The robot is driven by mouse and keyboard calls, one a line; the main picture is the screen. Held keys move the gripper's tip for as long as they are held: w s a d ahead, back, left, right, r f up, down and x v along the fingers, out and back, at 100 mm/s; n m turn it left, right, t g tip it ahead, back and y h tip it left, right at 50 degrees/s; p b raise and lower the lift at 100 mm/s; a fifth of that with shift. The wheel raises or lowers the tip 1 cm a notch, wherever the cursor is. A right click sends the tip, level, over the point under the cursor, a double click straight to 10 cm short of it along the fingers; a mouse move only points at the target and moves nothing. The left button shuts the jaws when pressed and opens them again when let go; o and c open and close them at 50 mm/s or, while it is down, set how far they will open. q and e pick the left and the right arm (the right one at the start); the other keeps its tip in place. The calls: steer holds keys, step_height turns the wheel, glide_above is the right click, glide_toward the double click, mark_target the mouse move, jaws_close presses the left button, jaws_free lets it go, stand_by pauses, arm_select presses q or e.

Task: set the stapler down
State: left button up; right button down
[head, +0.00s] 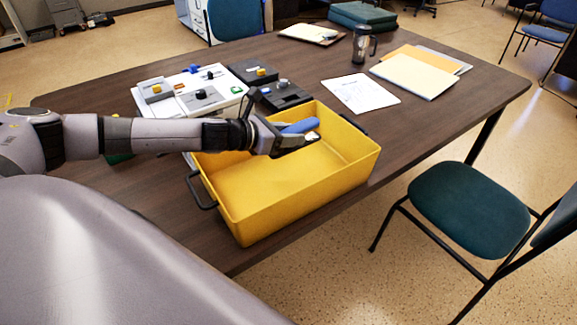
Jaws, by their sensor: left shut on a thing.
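My left gripper (305,138) comes in from the left and is over the yellow bin (230,210). It is shut on a long blue thing, which looks like the stapler (299,127). The stapler lies roughly level across the gripper's fingers, and part of it is hidden by them. I cannot tell exactly how high it is above the bin's floor. The bin is open on top, has dark handles, and stands at the table's front edge; the part of its floor that I see is bare. My right gripper is not in view.
The brown table (440,115) also bears a white board with coloured parts (205,78), dark boxes (285,95), a printed sheet (360,93), folders (415,75), a mug (362,45) and a clipboard (310,33). A chair (468,208) stands at the right.

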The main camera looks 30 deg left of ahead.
arm_select(q)
step_height(320, 180, down, 6)
steer(key=shift+f+b, duration=0.2)
steer(key=shift+b, duration=0.85)
steer(key=shift+f, duration=0.35)
steer(key=shift+f+b, duration=0.45)
steer(key=shift+f, duration=0.15)
steer(key=o, duration=1.2)
